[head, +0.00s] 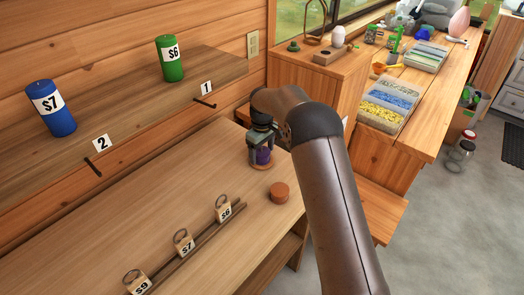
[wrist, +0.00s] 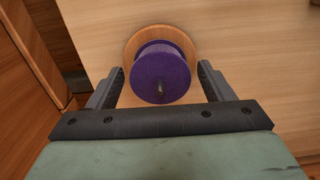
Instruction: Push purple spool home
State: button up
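The purple spool (wrist: 152,68) shows in the wrist view with a dark pin at its centre. It is over a round wooden disc (wrist: 133,42), whose rim shows beyond it. In the head view the spool (head: 263,156) is partly hidden by my gripper (head: 262,152) near the far right end of the bench. My gripper (wrist: 160,72) is open, with one finger on each side of the spool and a small gap showing at each side. I cannot tell if the spool sits fully down on the disc.
A brown round block (head: 278,192) stands close by on the bench (head: 180,190). The bench's left is clear.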

jog(key=shift+r, duration=0.1)
notch_tip(320, 180, up, 16)
jog(key=b, duration=0.2)
jog(key=s+d+r+m, duration=0.3)
jog(key=s+d+r, duration=0.2)
jog(key=s+d, duration=0.4)
jog(key=s+d+f+m, duration=0.2)
jog(key=s+d+f, duration=0.1)
jog(key=s, duration=0.8)
jog(key=s+d+f+m, duration=0.2)
jog(key=s+d+m, duration=0.1)
jog(key=s, duration=0.7)
jog(key=s+d+f+m, duration=0.2)
jog(key=s+d+f, duration=0.1)
jog(key=s, duration=0.8)
jog(key=shift+s+d+f+t, duration=0.3)
jog(key=shift+d+f, duration=0.05)
jog(key=shift+d, duration=0.2)
